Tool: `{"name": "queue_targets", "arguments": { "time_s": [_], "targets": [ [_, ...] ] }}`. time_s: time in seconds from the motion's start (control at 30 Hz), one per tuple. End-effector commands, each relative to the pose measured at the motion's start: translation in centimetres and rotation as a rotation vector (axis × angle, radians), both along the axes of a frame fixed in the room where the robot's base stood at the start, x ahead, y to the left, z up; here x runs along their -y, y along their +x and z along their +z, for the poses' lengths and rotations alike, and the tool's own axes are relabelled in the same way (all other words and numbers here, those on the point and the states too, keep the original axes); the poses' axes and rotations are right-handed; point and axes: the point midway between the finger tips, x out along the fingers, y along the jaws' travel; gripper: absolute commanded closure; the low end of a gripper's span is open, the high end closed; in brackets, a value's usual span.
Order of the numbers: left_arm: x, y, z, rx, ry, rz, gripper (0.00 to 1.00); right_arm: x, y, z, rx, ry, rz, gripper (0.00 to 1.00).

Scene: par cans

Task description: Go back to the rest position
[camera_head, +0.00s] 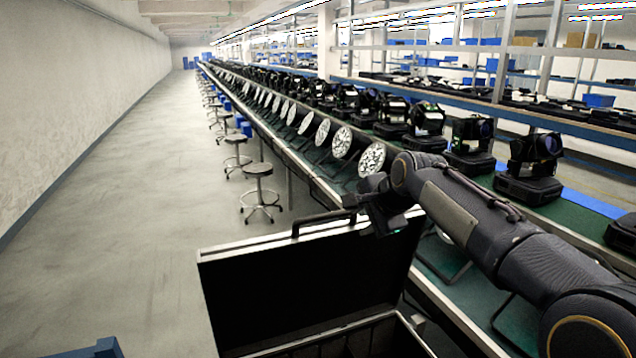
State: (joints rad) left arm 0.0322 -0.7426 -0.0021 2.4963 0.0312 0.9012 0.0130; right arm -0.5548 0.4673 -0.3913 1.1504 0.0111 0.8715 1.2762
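My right arm comes in from the lower right and reaches over the green workbench. My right gripper (378,212) points down at the upper right corner of an open black case's lid (300,285). Its fingers are dark and foreshortened, so I cannot tell whether they are open or shut, or whether they touch the lid. The lid stands raised, with a black handle (322,219) on its top edge. Part of the case's lower half (350,343) shows at the bottom edge. My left gripper is not in view.
Par cans with round white faces (342,142) line the long green bench (440,258), beside black moving-head lights (533,165). Stools (258,172) stand along its left side. A blue object (92,350) shows at the lower left. The grey floor (130,220) left of the stools is clear.

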Motion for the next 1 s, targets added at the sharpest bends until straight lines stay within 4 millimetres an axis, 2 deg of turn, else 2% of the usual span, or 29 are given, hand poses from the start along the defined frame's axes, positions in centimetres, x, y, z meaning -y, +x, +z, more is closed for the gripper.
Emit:
{"name": "queue_targets", "arguments": {
  "time_s": [0.03, 0.1, 0.23, 0.4, 0.5, 0.6, 0.7, 0.8, 1.0],
  "targets": [
    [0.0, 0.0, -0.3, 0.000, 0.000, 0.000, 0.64, 2.9, -2.2, -0.5, -0.010, -0.006, 0.025, 0.64],
    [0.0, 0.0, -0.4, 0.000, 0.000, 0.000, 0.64, 5.6, -5.5, -1.6, -0.018, -0.033, 0.090, 0.64],
    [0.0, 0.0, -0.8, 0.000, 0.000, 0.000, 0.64, 9.2, -12.4, -3.7, -0.011, -0.094, 0.225, 0.64],
    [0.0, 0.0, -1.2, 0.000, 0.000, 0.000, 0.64, 11.1, -22.0, -7.3, 0.027, -0.204, 0.417, 0.64],
    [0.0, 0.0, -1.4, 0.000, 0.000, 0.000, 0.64, 11.1, -27.6, -10.0, 0.055, -0.286, 0.531, 0.64],
    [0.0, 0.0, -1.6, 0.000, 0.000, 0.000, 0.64, 10.6, -32.3, -12.9, 0.076, -0.372, 0.634, 0.64],
    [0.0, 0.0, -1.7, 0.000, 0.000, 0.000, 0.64, 10.0, -35.9, -15.6, 0.089, -0.445, 0.717, 0.64],
    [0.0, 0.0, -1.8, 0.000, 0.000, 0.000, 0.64, 9.5, -38.0, -17.5, 0.093, -0.498, 0.774, 0.64],
    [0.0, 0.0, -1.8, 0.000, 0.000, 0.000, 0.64, 9.1, -39.4, -18.8, 0.095, -0.532, 0.815, 0.64]
  ]
}}
